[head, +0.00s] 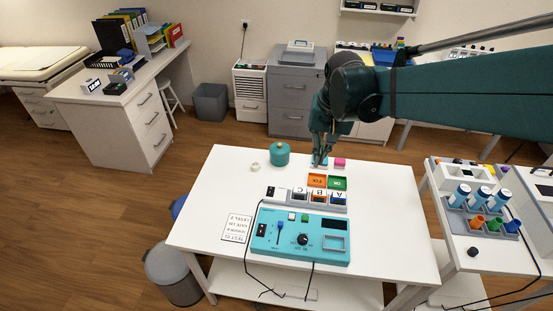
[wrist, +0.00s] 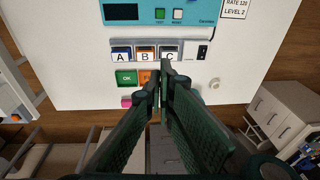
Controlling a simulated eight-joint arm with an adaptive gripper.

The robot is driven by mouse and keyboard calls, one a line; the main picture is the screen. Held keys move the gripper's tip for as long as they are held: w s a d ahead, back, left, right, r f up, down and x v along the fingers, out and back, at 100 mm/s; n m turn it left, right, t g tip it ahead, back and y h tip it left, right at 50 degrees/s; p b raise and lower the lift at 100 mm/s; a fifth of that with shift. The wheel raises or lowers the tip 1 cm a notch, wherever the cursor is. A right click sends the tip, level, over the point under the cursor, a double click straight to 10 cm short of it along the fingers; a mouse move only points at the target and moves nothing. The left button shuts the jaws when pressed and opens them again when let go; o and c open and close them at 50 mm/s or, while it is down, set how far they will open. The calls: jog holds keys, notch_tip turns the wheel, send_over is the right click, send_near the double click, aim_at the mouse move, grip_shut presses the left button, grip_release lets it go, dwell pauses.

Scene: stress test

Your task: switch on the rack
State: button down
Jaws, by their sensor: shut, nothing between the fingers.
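The rack (head: 299,203) is a grey strip on the white table, just behind the teal console. It holds cards or blocks lettered A, B and C. A small black switch (head: 270,192) sits at its left end; in the wrist view the switch (wrist: 202,51) is at the rack's right end. I cannot tell which way the switch is set. My gripper (head: 320,162) points down over the far part of the table, beyond the rack and apart from it. In the wrist view my gripper (wrist: 161,80) is shut and empty, its tips overlapping the rack's edge below C.
Green OK (head: 337,183) and orange (head: 317,181) trays lie beside the rack, with a pink block (head: 339,162) behind. A teal jar (head: 279,154) and white ring (head: 255,166) stand left. The teal console (head: 285,247) with cables lies in front.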

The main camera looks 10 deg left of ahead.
jog(key=w+a+f+g+p, duration=0.2)
jog(key=w+a+f, duration=0.15)
jog(key=a, duration=0.45)
jog(key=g+p, duration=0.1)
jog(key=p, duration=0.1)
send_over(269, 192)
jog(key=w+d, duration=0.1)
jog(key=w, duration=0.1)
notch_tip(269, 192, down, 5)
jog(key=shift+w+a+f+h, duration=0.2)
jog(key=shift+a+f+h, duration=0.3)
jog(key=shift+a, duration=0.05)
jog(key=shift+f, duration=0.1)
jog(key=f, duration=0.4)
jog(key=s+f, duration=0.1)
jog(key=f, duration=0.4)
jog(key=s+f+b, duration=0.1)
jog(key=f, duration=0.3)
jog(key=shift+f, duration=0.3)
